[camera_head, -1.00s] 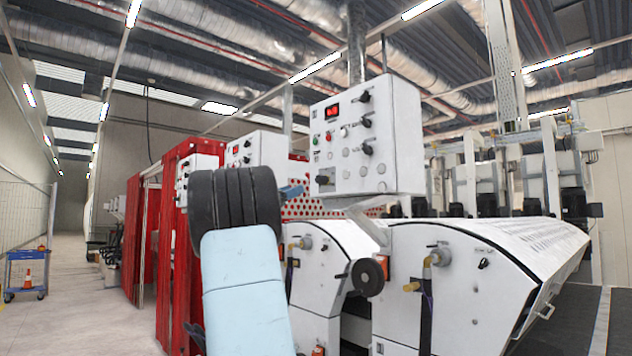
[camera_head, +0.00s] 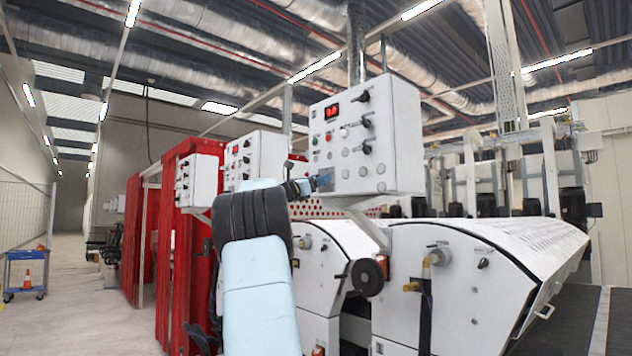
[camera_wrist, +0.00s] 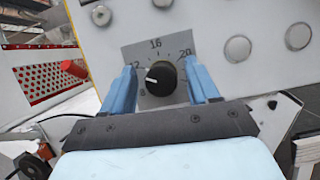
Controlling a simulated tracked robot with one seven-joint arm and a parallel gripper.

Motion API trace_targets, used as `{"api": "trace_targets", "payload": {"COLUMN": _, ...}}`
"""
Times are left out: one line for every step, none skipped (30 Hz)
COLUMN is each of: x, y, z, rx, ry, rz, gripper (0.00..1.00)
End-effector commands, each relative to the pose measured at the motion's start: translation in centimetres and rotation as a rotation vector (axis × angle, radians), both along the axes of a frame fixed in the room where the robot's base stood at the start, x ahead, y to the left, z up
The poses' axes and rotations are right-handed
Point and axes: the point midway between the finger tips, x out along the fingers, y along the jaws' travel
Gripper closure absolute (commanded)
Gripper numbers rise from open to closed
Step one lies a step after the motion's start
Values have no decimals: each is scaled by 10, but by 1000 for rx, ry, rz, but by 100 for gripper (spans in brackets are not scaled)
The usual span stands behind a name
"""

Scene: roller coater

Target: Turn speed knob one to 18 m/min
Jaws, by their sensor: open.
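The black speed knob (camera_wrist: 163,78) sits on a grey scale plate (camera_wrist: 158,52) marked 8, 12, 16 and 20 in the wrist view. Its white pointer mark faces left, seemingly between 8 and 12. My gripper (camera_wrist: 160,72) is open, with one blue finger on each side of the knob; I cannot tell whether they touch it. In the head view my gripper (camera_head: 308,186) reaches the lower left of the white control box (camera_head: 405,130), where the grey plate (camera_head: 326,180) partly shows and the knob is hidden.
The box carries a red display (camera_head: 332,111), other black knobs (camera_head: 366,121) and several buttons. In the wrist view a red part (camera_wrist: 75,69) juts out left of the plate, and round grey caps (camera_wrist: 237,48) lie to the right. White machine housings (camera_head: 455,285) stand below.

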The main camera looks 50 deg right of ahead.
Motion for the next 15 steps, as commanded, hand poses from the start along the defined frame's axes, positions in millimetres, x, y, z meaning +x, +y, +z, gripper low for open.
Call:
{"api": "trace_targets", "payload": {"x": 0, "y": 0, "z": 0, "rx": 0, "ry": 0, "rz": 0, "gripper": 40}}
{"api": "trace_targets", "payload": {"x": 0, "y": 0, "z": 0, "rx": 0, "ry": 0, "rz": 0, "gripper": 40}}
{"api": "trace_targets", "payload": {"x": 0, "y": 0, "z": 0, "rx": 0, "ry": 0, "rz": 0, "gripper": 40}}
{"api": "trace_targets", "payload": {"x": 0, "y": 0, "z": 0, "rx": 0, "ry": 0, "rz": 1, "gripper": 40}}
{"api": "trace_targets", "payload": {"x": 0, "y": 0, "z": 0, "rx": 0, "ry": 0, "rz": 1, "gripper": 40}}
{"api": "trace_targets", "payload": {"x": 0, "y": 0, "z": 0, "rx": 0, "ry": 0, "rz": 1, "gripper": 40}}
{"api": "trace_targets", "payload": {"x": 0, "y": 0, "z": 0, "rx": 0, "ry": 0, "rz": 1, "gripper": 41}}
{"api": "trace_targets", "payload": {"x": 0, "y": 0, "z": 0, "rx": 0, "ry": 0, "rz": 1, "gripper": 44}}
{"api": "trace_targets", "payload": {"x": 0, "y": 0, "z": 0, "rx": 0, "ry": 0, "rz": 1, "gripper": 48}}
{"api": "trace_targets", "payload": {"x": 0, "y": 0, "z": 0, "rx": 0, "ry": 0, "rz": 1, "gripper": 51}}
{"api": "trace_targets", "payload": {"x": 0, "y": 0, "z": 0, "rx": 0, "ry": 0, "rz": 1, "gripper": 53}}
{"api": "trace_targets", "payload": {"x": 0, "y": 0, "z": 0, "rx": 0, "ry": 0, "rz": 1, "gripper": 57}}
{"api": "trace_targets", "payload": {"x": 0, "y": 0, "z": 0, "rx": 0, "ry": 0, "rz": 1, "gripper": 60}}
{"api": "trace_targets", "payload": {"x": 0, "y": 1, "z": 0, "rx": 0, "ry": 0, "rz": 1, "gripper": 63}}
{"api": "trace_targets", "payload": {"x": 0, "y": 1, "z": 0, "rx": 0, "ry": 0, "rz": 1, "gripper": 67}}
